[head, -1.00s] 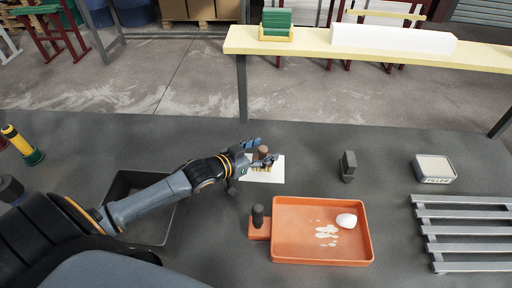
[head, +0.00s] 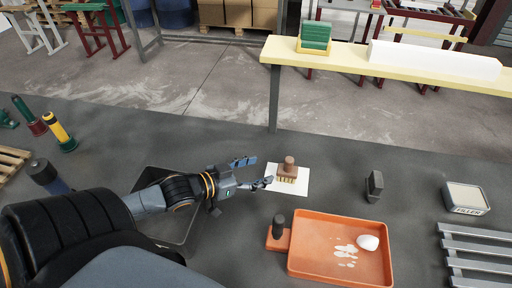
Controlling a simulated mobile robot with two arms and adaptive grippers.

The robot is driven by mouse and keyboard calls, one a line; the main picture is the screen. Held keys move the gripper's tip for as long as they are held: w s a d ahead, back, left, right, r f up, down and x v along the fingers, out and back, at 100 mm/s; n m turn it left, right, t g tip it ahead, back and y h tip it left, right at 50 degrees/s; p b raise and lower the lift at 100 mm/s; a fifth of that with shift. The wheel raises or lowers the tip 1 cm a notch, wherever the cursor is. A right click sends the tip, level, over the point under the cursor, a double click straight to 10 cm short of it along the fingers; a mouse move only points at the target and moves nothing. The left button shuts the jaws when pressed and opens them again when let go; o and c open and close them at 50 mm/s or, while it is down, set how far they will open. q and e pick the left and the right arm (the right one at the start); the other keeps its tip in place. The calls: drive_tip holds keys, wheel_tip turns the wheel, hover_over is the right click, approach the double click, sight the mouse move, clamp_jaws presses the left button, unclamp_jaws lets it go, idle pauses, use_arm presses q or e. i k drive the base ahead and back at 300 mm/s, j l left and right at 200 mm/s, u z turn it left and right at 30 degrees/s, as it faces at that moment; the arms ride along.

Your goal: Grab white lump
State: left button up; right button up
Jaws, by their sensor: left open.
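The white lump (head: 368,242) lies in the right part of the orange tray (head: 315,267), beside several flat white smears on the tray floor. My left gripper (head: 256,172) is open and empty above the table, up and to the left of the tray. Its fingers point right, toward a brown stamp-like tool (head: 287,172) that stands on a white sheet (head: 303,186). The gripper is well apart from the lump. My right gripper is not in view.
A dark upright piece (head: 375,186), a filler box (head: 466,198) and a slatted metal rack (head: 480,250) stand to the right. A dark bin (head: 150,178) lies partly behind my left arm.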

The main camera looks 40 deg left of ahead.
sight(370, 242)
drive_tip(key=k+l, duration=0.5)
drive_tip(key=k, duration=0.15)
drive_tip(key=k+l, duration=0.5)
drive_tip(key=k, duration=0.2)
